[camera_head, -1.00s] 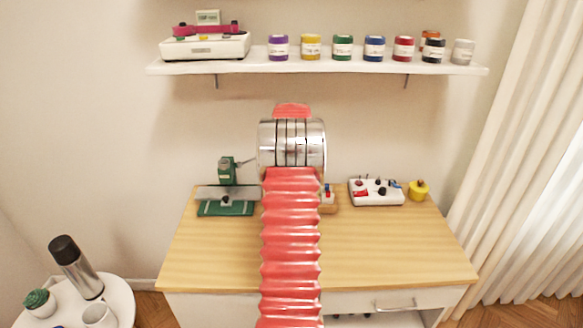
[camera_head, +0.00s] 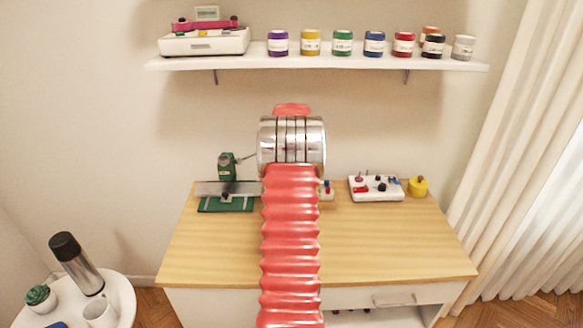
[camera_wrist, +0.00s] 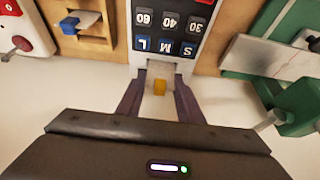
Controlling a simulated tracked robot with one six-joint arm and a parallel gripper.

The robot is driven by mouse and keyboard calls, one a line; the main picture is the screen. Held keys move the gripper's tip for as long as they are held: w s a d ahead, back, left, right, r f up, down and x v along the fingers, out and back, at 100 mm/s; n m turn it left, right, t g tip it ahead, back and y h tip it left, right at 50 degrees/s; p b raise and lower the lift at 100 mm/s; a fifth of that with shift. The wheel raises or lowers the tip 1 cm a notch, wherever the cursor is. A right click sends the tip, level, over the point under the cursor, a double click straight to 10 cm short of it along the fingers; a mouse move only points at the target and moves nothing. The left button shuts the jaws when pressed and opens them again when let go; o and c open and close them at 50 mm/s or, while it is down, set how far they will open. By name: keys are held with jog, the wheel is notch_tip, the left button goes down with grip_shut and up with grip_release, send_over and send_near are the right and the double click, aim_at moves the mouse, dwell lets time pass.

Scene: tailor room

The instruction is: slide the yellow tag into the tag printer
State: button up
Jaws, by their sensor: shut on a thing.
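The tag printer (camera_wrist: 150,45) is straight ahead, a pale panel with dark buttons marked 60, 40, 30 and S, M, L, seen upside down. The tag is close in front of the printer's near edge, in line with it. I cannot tell whether the tag touches the printer or is partly inside it. In the head view my red arm hides the gripper, tag and printer.
In the wrist view a green device (camera_wrist: 290,100) with a metal plate is close on the right. A wooden block with a blue switch (camera_wrist: 70,24) is on the left. In the head view a white control box (camera_head: 376,190) and yellow pot (camera_head: 418,187) stand on the table (camera_head: 390,245).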

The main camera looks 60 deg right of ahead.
jog(key=shift+f, duration=0.75)
jog(key=o, duration=1.1)
jog(key=shift+c, duration=0.2)
jog(key=v, duration=1.3)
jog(key=shift+r, duration=0.3)
jog(key=shift+s+a, duration=0.1)
jog(key=shift+a, duration=0.05)
